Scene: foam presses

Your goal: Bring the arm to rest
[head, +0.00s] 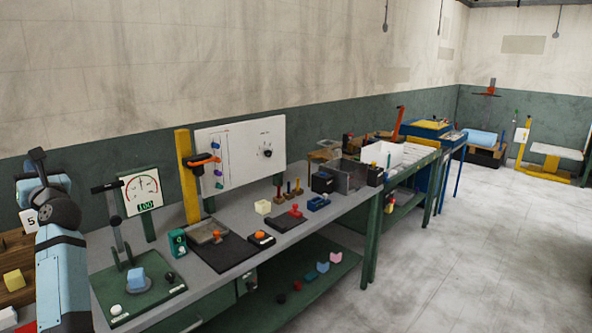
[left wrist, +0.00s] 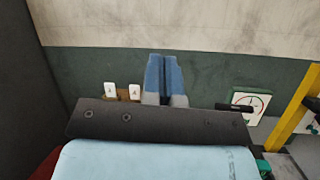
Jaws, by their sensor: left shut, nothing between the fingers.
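My left arm rises at the left edge of the head view, with a light blue link and a dark joint above it. I cannot make out its fingertips clearly there. In the left wrist view my left gripper (left wrist: 163,60) shows its two blue fingers side by side, shut and empty. They point toward the green lower band of the wall (left wrist: 215,72) and touch nothing that I can see. My right gripper is in neither view.
A grey workbench (head: 225,258) runs along the wall. A lever press (head: 116,225) on a green base, a dial gauge (head: 141,187) and a yellow post (head: 187,175) stand near my left arm. A yellow block (head: 14,280) lies at far left. The floor (head: 480,240) at right is clear.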

